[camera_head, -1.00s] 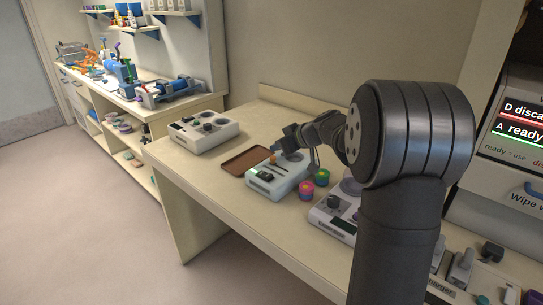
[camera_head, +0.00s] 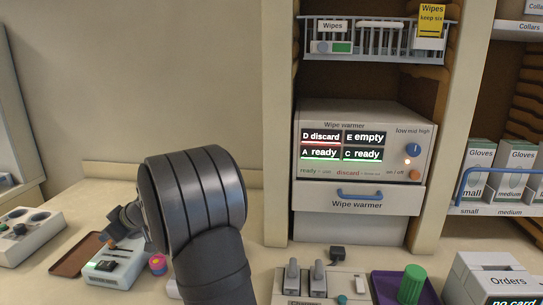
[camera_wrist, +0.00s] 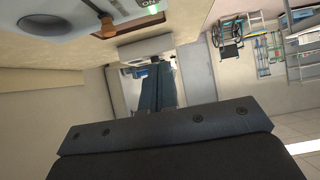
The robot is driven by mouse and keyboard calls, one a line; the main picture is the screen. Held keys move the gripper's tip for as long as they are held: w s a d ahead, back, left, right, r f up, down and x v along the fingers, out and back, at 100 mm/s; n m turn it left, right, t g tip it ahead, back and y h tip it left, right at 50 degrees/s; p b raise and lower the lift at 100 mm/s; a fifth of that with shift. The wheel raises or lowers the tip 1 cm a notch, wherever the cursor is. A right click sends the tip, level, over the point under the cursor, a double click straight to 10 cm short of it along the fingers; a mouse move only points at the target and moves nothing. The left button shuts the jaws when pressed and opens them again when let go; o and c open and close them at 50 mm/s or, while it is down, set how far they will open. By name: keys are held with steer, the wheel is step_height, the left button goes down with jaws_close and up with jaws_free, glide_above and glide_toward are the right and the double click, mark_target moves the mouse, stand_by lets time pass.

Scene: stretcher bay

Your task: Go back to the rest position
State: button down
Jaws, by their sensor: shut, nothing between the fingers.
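My gripper (camera_head: 108,234) is at the lower left in the head view, small and partly hidden behind my thick dark arm. It hangs over a pale device with a black part on top (camera_head: 113,262); whether it touches the device cannot be told. Its fingers are shut with nothing between them. In the wrist view the dark gripper (camera_wrist: 160,88) points away from the camera, over a blurred, tilted view of the room.
A brown tray (camera_head: 72,262) and a grey-white device (camera_head: 28,235) lie left on the bench. The wipe warmer (camera_head: 360,145) stands right of my arm. A purple tray (camera_head: 385,288) holds a green cylinder (camera_head: 411,284).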

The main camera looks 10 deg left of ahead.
glide_above(109, 264)
step_height(109, 264, down, 4)
steer(key=shift+f, duration=0.2)
steer(key=v, duration=0.8)
steer(key=shift+r, duration=0.2)
